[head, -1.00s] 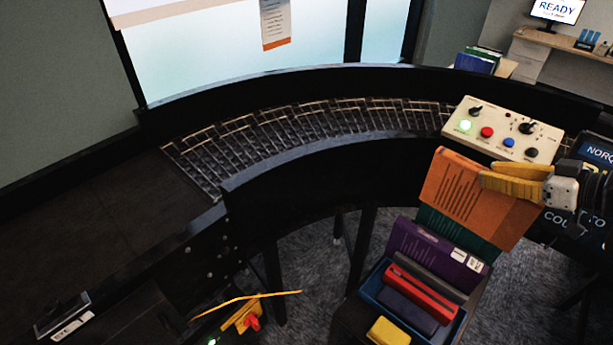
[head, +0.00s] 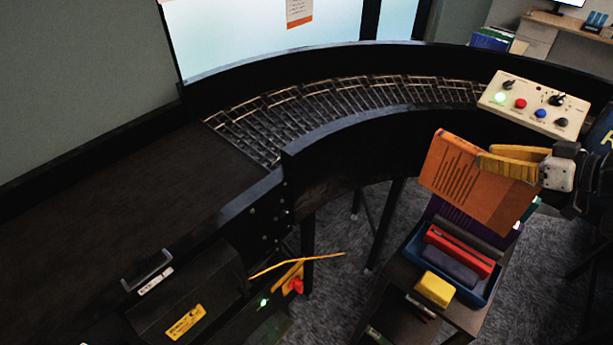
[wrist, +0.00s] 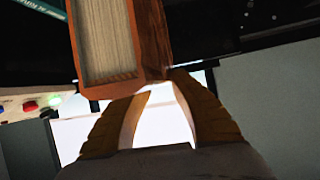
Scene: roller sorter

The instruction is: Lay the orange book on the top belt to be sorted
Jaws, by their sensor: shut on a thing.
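The orange book (head: 472,182) is held by my gripper (head: 490,163) at the right of the head view. It hangs tilted in the air above the bin of books. My yellow fingers are shut on its upper edge. In the wrist view the book (wrist: 152,40) shows its page edges and orange cover between the tips of my gripper (wrist: 155,85). The flat dark top belt (head: 130,205) lies at the left and is bare where it shows. A curved roller section (head: 330,105) joins it and runs right. The book is apart from both.
A control panel (head: 535,105) with a lit green button stands behind the book. Below it, a blue bin (head: 478,292) holds several items, with a yellow block (head: 433,289) beside it. Black side rails (head: 340,140) edge the conveyor. A black box (head: 190,305) stands by the belt's near side.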

